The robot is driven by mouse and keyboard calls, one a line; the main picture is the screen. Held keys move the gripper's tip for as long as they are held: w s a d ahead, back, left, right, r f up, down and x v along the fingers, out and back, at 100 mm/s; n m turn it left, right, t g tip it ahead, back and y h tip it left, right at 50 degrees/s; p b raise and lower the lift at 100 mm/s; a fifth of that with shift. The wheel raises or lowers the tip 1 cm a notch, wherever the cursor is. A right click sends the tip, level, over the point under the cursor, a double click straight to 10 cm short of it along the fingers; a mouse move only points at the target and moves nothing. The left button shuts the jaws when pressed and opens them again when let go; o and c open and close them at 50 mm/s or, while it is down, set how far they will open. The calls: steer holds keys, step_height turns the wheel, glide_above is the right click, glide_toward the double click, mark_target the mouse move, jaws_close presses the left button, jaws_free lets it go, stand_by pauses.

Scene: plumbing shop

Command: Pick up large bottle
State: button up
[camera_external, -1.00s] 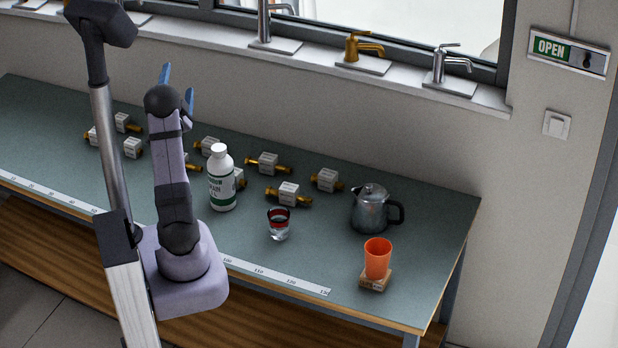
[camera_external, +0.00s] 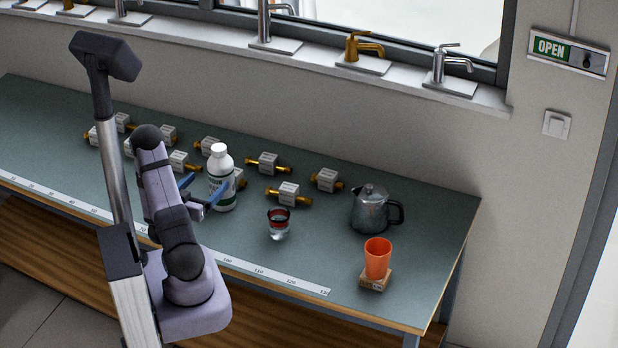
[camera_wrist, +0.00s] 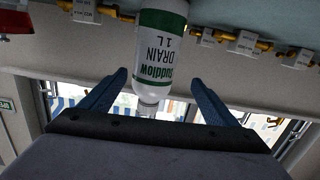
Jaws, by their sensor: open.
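The large bottle (camera_external: 221,178) is white with a green label and stands upright on the bench. In the wrist view the bottle (camera_wrist: 160,52) appears upside down, with "DRAIN 1 L" on its label and its neck between the two blue fingers. My gripper (camera_external: 203,195) is open, its blue fingers low over the bench at the near left side of the bottle. In the wrist view my gripper (camera_wrist: 158,92) has a finger on either side of the bottle, with gaps visible. I cannot tell how far short of the bottle the fingertips are.
A glass (camera_external: 279,224) with a dark red band stands right of the bottle. A metal teapot (camera_external: 369,210) and an orange cup (camera_external: 377,258) on a small wooden block (camera_external: 375,280) are farther right. Several brass valves (camera_external: 289,194) lie behind and beside the bottle.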

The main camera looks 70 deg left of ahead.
mark_target(221, 168)
steer(key=shift+w+d+m+t+b, duration=0.15)
steer(key=shift+w+m+t+b, duration=0.2)
steer(key=shift+b, duration=0.25)
steer(key=shift+w+r+t, duration=0.2)
steer(key=shift+r+t, duration=0.05)
steer(key=shift+r, duration=0.1)
steer(key=shift+p+x, duration=1.7)
steer(key=shift+x, duration=1.9)
steer(key=shift+f, duration=0.2)
steer(key=c, duration=1.9)
steer(key=shift+r, duration=0.15)
steer(key=shift+c, duration=1)
steer(key=shift+r, duration=0.15)
